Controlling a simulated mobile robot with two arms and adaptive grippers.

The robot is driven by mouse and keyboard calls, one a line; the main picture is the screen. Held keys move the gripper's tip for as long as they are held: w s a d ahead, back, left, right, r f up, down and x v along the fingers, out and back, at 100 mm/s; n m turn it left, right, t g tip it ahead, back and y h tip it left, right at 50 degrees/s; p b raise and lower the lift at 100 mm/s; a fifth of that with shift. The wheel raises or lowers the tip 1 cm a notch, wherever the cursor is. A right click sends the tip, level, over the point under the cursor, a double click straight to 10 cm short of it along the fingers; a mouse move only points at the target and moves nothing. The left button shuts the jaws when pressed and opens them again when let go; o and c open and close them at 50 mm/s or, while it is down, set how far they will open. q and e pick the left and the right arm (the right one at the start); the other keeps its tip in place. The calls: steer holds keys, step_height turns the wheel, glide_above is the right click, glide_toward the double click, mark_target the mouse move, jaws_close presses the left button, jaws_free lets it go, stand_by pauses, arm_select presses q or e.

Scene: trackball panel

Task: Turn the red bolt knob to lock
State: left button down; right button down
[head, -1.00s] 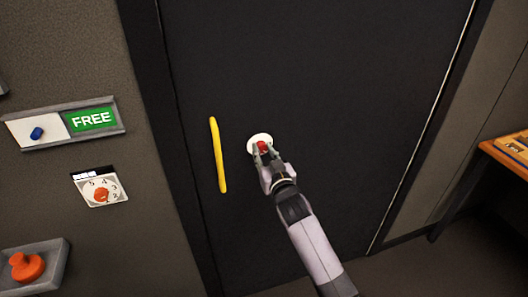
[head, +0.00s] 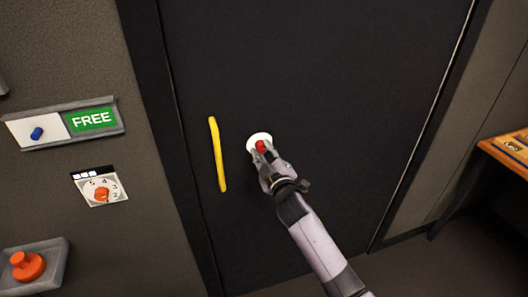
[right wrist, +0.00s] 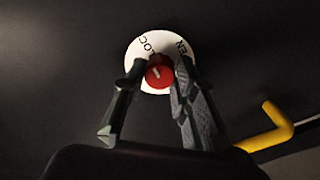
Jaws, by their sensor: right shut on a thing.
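The red bolt knob (head: 260,146) sits on a round white plate (head: 259,137) on the black door (head: 330,80). My right gripper (head: 262,153) is at the knob, its fingers on either side of it. In the right wrist view, the fingers (right wrist: 157,82) are shut on the red knob (right wrist: 158,77). A short white mark on the knob points up and slightly left, near the plate's letters "LOC". Letters "EN" show at the plate's right, partly hidden by a finger. My left gripper is not in view.
A yellow bar handle (head: 218,155) stands left of the knob. On the left wall are a sign reading FREE (head: 92,119), a numbered dial (head: 102,191) and an orange knob box (head: 30,266). A wooden table (head: 507,150) stands at the right.

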steer(key=shift+n, duration=0.4)
steer(key=c, duration=1.3)
jaws_free()
steer(key=v, duration=1.2)
